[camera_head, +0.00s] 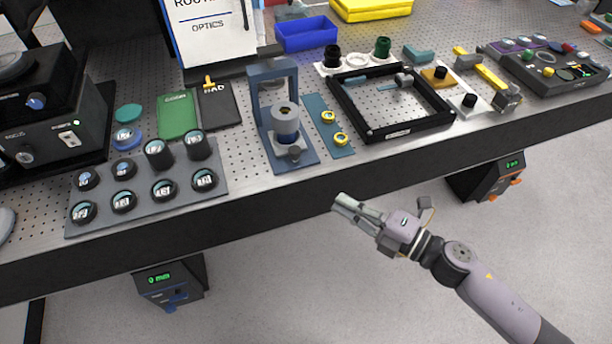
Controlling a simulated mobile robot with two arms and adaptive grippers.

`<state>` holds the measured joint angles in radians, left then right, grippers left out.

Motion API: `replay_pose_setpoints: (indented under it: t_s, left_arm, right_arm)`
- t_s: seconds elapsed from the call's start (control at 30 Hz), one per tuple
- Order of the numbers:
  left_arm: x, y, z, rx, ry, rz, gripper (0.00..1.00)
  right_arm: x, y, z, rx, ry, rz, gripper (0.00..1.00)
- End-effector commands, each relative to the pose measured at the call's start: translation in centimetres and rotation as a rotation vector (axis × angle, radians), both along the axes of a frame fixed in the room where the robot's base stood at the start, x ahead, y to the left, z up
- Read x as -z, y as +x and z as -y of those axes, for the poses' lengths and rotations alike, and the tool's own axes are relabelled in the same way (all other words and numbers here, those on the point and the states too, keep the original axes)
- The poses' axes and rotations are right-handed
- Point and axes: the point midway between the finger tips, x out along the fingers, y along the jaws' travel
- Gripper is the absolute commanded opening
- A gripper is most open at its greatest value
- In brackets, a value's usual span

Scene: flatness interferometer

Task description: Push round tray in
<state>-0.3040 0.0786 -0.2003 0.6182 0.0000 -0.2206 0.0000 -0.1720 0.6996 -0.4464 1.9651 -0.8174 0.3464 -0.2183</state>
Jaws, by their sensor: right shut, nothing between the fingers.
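No round tray is clearly recognisable in this view. A black instrument (55,125) with a round top part (14,64), blue knobs and a lit switch stands at the left edge, cut off by the picture. A blue-grey upright frame (273,72) stands mid-table on a flat base, with a grey and blue cylinder (286,122) inside it. I cannot tell if either holds the tray. My right gripper (341,204) is shut and empty. In the picture it lies just below the table's front edge, to the lower right of the frame. My left gripper is out of view.
A grey rack (150,210) of round lens pieces lies at the table's front left. A black square frame (390,133), a blue bin (306,34), and green and black books (177,115) crowd the perforated table. Box-like units (170,283) with green displays sit below its edge.

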Motion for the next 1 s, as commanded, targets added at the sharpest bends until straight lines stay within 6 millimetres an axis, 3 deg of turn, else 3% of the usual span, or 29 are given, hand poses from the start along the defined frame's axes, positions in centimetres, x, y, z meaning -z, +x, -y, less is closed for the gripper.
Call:
replay_pose_setpoints:
  t_s: [0.27,0.63,0.8,1.0]
  left_arm:
    - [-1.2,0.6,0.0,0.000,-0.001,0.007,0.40]
    - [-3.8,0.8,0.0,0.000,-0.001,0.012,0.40]
    - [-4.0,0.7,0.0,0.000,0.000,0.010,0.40]
    - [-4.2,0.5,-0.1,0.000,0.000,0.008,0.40]
  right_arm:
    - [-1.0,1.1,-2.4,-0.018,-0.003,0.022,0.00]
    - [-0.9,5.8,-8.8,-0.017,-0.001,0.019,0.00]
    - [-0.5,8.2,-8.9,-0.015,-0.003,0.018,0.00]
    - [-0.4,9.4,-9.1,-0.015,-0.004,0.018,0.00]
